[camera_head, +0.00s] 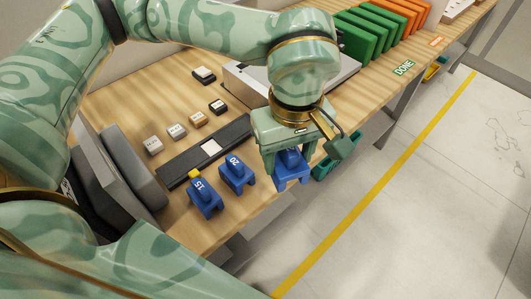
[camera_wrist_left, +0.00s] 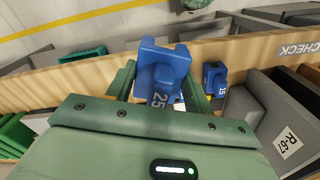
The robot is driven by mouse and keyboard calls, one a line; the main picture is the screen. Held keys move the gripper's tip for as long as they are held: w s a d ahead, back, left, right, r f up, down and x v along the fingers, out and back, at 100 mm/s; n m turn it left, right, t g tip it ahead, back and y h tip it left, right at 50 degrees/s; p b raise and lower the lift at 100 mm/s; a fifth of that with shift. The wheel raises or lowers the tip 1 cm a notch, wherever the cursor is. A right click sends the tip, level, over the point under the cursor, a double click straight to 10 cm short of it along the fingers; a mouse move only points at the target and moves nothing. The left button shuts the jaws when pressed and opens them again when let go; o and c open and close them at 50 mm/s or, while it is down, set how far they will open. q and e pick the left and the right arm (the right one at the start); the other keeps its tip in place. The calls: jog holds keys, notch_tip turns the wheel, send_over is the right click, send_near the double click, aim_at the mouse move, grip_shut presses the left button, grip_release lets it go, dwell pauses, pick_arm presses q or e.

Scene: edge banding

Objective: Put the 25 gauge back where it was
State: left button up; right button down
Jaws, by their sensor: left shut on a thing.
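My left gripper (camera_head: 285,158) is shut on the blue 25 gauge (camera_head: 291,174), which hangs by the table's front edge, right of the other gauges. In the left wrist view the 25 gauge (camera_wrist_left: 162,72) sits between the fingers, its number 25 facing the camera. The blue 20 gauge (camera_head: 236,174) and blue 15 gauge (camera_head: 204,197) stand on the table to its left. The 15 gauge also shows in the left wrist view (camera_wrist_left: 214,78). Whether the held gauge touches the table is not clear.
A dark strip (camera_head: 190,160) with a white square lies behind the gauges, with several small blocks (camera_head: 176,130) beyond. Grey pads (camera_head: 130,170) stand at left. Green panels (camera_head: 365,35) and a DONE label (camera_head: 403,67) are at the far right. A green bin (camera_head: 325,168) hangs below the edge.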

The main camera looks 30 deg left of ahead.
pick_arm(q)
jog(key=w+a+f+b, duration=0.1)
jog(key=w+a+f, duration=0.7)
jog(key=shift+a+f+b, duration=0.1)
jog(key=shift+a+b, duration=0.05)
jog(key=shift+b, duration=0.15)
jog(key=shift+a+f, duration=0.15)
jog(key=shift+f, duration=0.1)
jog(key=shift+w+a+f+b, duration=0.15)
jog(key=shift+f+b, duration=0.15)
jog(key=shift+f, duration=0.6)
jog(key=shift+w+f+b, duration=0.1)
jog(key=shift+f+b, duration=0.15)
jog(key=shift+f, duration=0.6)
jog(key=shift+f, duration=0.15)
jog(key=o, duration=1.1)
jog(key=shift+o, duration=0.2)
notch_tip(320, 180, up, 12)
jog(key=p, duration=0.2)
jog(key=shift+r+p, duration=0.2)
jog(key=shift+p, duration=0.15)
